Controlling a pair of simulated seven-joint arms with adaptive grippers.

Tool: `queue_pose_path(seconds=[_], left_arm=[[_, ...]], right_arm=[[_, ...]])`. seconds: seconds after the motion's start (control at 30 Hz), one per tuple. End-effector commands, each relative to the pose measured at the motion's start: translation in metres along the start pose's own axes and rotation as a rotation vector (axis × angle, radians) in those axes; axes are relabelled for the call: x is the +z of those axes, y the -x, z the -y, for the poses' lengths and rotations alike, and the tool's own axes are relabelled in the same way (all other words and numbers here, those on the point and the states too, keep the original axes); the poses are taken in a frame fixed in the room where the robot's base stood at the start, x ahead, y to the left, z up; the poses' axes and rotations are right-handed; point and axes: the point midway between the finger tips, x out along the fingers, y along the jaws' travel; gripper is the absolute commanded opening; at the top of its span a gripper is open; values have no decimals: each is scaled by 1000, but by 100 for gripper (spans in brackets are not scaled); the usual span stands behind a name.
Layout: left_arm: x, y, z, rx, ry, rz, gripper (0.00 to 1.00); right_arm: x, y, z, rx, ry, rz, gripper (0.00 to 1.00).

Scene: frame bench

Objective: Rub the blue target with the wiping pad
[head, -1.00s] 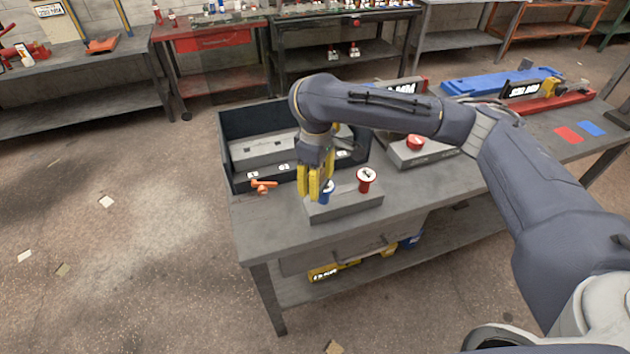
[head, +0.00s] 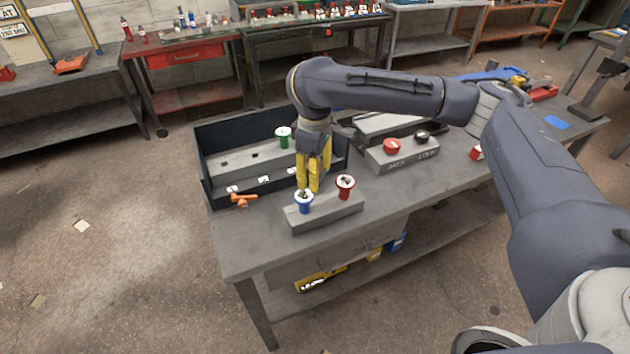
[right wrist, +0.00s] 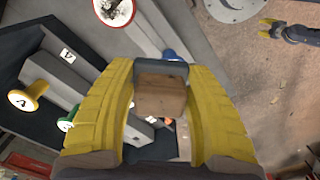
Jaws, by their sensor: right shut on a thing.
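My right gripper (head: 308,187) hangs fingers-down just behind a blue peg (head: 303,204) with a white marked face. In the right wrist view its yellow fingers (right wrist: 160,100) are shut on a brown block with a grey-blue end (right wrist: 160,97), which appears to be the wiping pad. In the head view the fingers mostly hide it. A flat blue square (head: 556,122), which looks like the target, lies on the bench at the far right, well away from this gripper. A small yellow-tipped gripper, apparently my left (right wrist: 268,27), shows at upper right in the wrist view; its state is unclear.
The blue peg and a red peg (head: 345,187) stand in a grey block (head: 325,213). A dark bin (head: 203,168) holds a green peg (head: 283,138).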

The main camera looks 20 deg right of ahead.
Motion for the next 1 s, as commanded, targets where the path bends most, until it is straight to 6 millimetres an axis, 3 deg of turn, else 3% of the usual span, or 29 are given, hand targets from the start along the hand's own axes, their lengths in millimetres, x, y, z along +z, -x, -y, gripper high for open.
queue_pose_path(seconds=[0.4,1.0], left_arm=[[0,0,0,0,0,0,44],[0,0,0,0,0,1,44]], right_arm=[[-5,36,2,1,10,0,28],[-6,38,3,0,11,0,28]])
